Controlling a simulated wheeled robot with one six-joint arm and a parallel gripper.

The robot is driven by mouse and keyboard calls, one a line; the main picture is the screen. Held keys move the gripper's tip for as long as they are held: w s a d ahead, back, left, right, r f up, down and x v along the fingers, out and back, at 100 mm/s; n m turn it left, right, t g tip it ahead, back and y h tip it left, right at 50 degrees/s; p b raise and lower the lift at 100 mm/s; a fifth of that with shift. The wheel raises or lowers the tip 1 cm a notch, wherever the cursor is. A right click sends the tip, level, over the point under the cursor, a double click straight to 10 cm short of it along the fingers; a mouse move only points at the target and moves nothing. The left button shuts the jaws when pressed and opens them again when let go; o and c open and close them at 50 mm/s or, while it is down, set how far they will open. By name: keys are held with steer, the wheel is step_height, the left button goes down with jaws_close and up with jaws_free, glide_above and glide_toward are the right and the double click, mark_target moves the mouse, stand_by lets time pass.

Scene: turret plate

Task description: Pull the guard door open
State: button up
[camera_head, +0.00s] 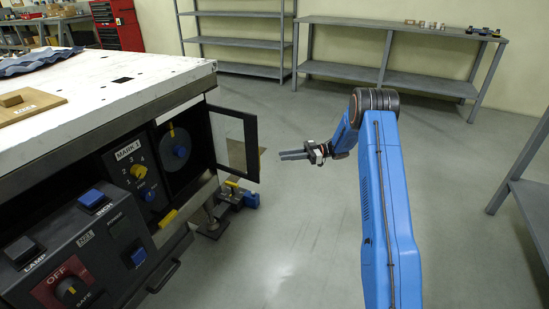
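The guard door (234,139) is a dark-framed panel with a clear pane, at the right end of the machine front. It stands swung outward from the opening, and its small handle (262,151) shows at the outer edge. Behind it a round dial (175,148) with a yellow mark is exposed. My gripper (282,155) is to the right of the door, pointing left toward it, with a visible gap from the door in the picture. Its two fingers look close together with nothing between them, but their spacing is hard to judge at this size.
The machine's white top (110,90) overhangs the front. A control panel (80,245) with knobs and buttons juts out at lower left. A blue and grey fixture (236,195) sits below the door. The floor (300,240) around my arm is clear; shelves (400,80) stand at the back.

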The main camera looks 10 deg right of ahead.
steer(key=shift+d, duration=2.35)
steer(key=shift+r, duration=0.1)
